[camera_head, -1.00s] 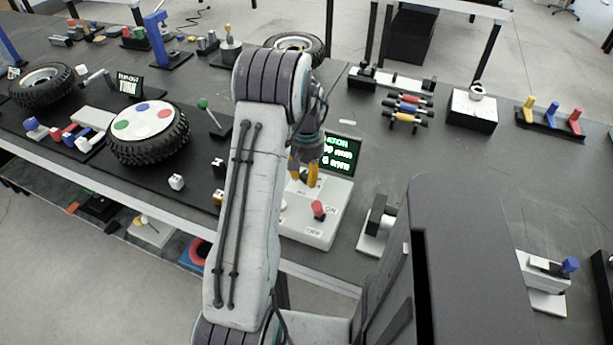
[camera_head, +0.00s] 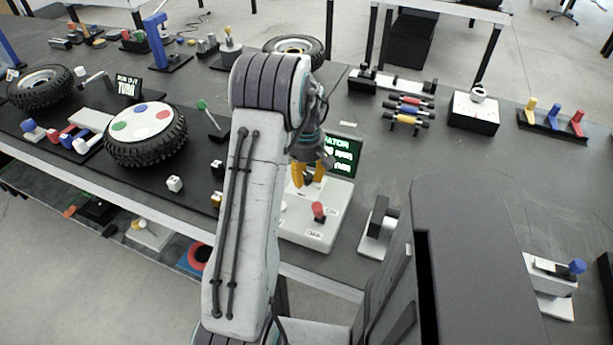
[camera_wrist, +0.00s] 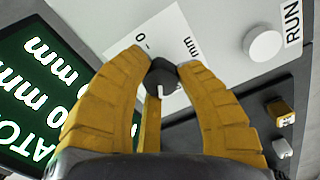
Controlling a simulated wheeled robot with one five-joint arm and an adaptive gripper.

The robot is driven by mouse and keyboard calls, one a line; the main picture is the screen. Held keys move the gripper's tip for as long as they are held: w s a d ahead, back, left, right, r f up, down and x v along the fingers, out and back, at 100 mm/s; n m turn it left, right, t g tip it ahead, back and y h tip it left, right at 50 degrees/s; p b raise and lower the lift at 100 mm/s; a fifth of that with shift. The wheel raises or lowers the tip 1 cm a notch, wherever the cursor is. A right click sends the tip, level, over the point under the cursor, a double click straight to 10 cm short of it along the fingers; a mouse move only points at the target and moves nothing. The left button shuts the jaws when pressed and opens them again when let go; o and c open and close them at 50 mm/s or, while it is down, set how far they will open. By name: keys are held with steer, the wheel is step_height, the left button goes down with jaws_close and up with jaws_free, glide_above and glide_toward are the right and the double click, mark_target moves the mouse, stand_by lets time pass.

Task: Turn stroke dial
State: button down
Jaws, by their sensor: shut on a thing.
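The stroke dial (camera_wrist: 161,73) is a small dark knob with a white pointer mark, on a white label with "0" and "mm" in the wrist view. My gripper (camera_wrist: 163,66) has its yellow fingers closed on the dial from both sides.
A red knob (camera_head: 318,211) stands on the front of the box. A white round button (camera_wrist: 263,45) beside a "RUN" label sits near the dial. A wheel with coloured dots (camera_head: 147,133) lies to the left.

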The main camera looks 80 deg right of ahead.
mark_target(307, 175)
steer(key=n, duration=0.5)
steer(key=shift+a+f+n, duration=0.2)
steer(key=shift+n, duration=0.2)
stand_by(0.4)
steer(key=c, duration=0.8)
jaws_free()
steer(key=shift+d+r, duration=0.1)
steer(key=shift+c, duration=0.2)
steer(key=shift+r, duration=0.1)
steer(key=shift+d+r, duration=0.15)
steer(key=shift+r, duration=0.35)
step_height(307, 175, up, 11)
steer(key=shift+f, duration=0.1)
